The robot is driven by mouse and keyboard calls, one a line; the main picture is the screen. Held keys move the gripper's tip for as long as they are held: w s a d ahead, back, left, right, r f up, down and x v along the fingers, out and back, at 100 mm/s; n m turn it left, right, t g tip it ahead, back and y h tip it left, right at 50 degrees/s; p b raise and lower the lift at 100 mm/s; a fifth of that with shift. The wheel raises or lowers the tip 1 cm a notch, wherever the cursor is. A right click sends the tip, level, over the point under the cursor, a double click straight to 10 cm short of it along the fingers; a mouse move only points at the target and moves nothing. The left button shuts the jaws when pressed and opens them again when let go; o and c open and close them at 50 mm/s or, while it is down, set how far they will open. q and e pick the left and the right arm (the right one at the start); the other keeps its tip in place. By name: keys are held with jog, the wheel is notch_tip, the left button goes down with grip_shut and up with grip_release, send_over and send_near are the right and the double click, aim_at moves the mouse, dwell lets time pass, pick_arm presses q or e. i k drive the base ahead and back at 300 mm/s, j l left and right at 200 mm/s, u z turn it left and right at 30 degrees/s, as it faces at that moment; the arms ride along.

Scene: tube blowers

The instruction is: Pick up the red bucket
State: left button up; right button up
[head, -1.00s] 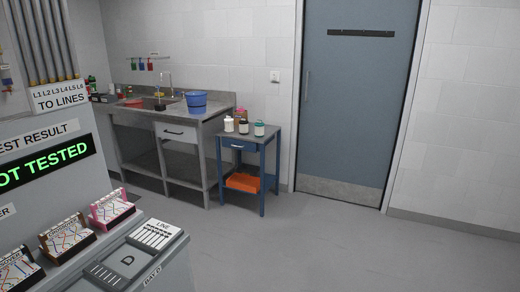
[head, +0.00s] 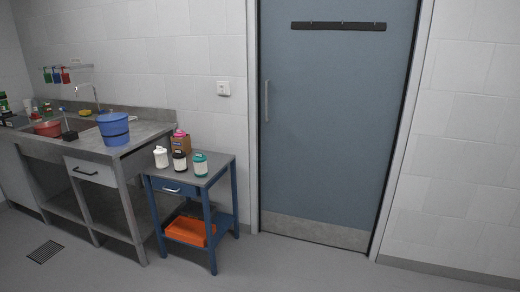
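A blue bucket (head: 114,130) stands upright at the counter's right end. Neither of my grippers shows in the head view, and nothing is seen touching the red container.
A blue trolley (head: 180,186) beside the counter carries several bottles, with an orange tray (head: 190,231) on its lower shelf. A closed blue door (head: 325,120) is to the right. A floor drain (head: 45,252) lies before the counter.

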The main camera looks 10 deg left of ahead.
aim_at(50, 129)
jog(key=i+j+u, duration=0.2)
jog(key=i+u, duration=0.55)
jog(key=u, duration=0.15)
jog(key=i+u, duration=0.45)
jog(key=i+l+u, duration=0.3)
jog(key=u, duration=0.15)
jog(key=i+j+u, duration=0.35)
jog(key=i, duration=0.3)
jog(key=i+u, duration=0.3)
jog(key=i, duration=0.3)
jog(key=i+l+u, duration=0.15)
jog(key=i+u, duration=0.2)
jog(key=i, duration=0.3)
jog(key=i+z, duration=0.15)
jog(key=i, duration=0.35)
jog(key=i+j+z, duration=0.2)
jog(key=i, duration=0.3)
jog(key=i+j+z, duration=0.15)
jog(key=i, duration=0.35)
jog(key=i+j+z, duration=0.15)
jog(key=i+j, duration=0.15)
jog(key=i, duration=0.15)
